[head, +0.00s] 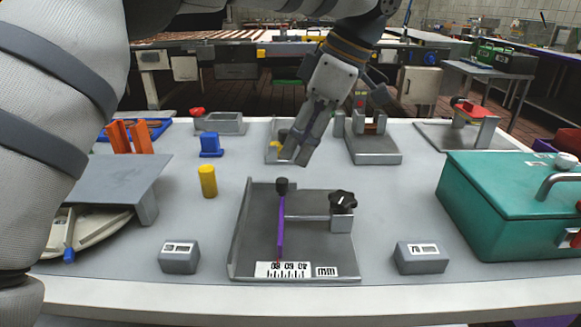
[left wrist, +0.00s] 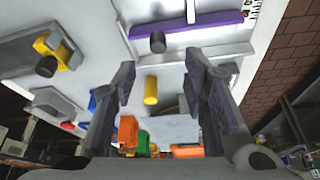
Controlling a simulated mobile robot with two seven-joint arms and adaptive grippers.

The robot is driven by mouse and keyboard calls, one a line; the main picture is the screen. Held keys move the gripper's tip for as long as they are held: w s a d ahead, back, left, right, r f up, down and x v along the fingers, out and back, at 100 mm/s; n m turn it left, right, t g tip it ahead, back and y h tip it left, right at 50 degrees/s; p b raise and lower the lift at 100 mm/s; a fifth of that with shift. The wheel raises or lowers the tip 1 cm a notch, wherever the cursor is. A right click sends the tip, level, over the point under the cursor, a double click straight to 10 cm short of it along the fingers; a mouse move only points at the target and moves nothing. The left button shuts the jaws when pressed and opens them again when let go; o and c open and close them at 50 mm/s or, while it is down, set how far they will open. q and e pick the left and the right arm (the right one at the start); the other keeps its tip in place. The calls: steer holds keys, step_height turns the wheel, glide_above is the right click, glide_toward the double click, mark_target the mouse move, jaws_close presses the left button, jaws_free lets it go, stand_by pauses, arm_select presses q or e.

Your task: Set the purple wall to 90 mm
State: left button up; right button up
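The purple wall (head: 281,232) stands upright on a grey metal fixture (head: 240,258) at the front middle of the table. A dark knob (head: 282,187) is at its far end. A printed scale (head: 283,270) lies at its near end; I cannot read the setting surely. In the left wrist view the purple wall (left wrist: 190,30) and its knob (left wrist: 157,43) show at the top. My left gripper (head: 293,158) hangs beyond the fixture, above the table, apart from the wall. Its fingers (left wrist: 160,65) are spread and empty. My right gripper is not in view.
A black star knob (head: 343,201) sits on the fixture's right side. A yellow cylinder (head: 208,181) and a blue block (head: 210,145) stand to the left. Small labelled blocks (head: 179,257) (head: 420,258) flank the fixture. A teal box (head: 510,205) is at the right.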

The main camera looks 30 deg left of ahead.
mark_target(283, 180)
arm_select(q)
steer(key=x, duration=0.8)
steer(key=shift+w, duration=0.15)
jaws_close()
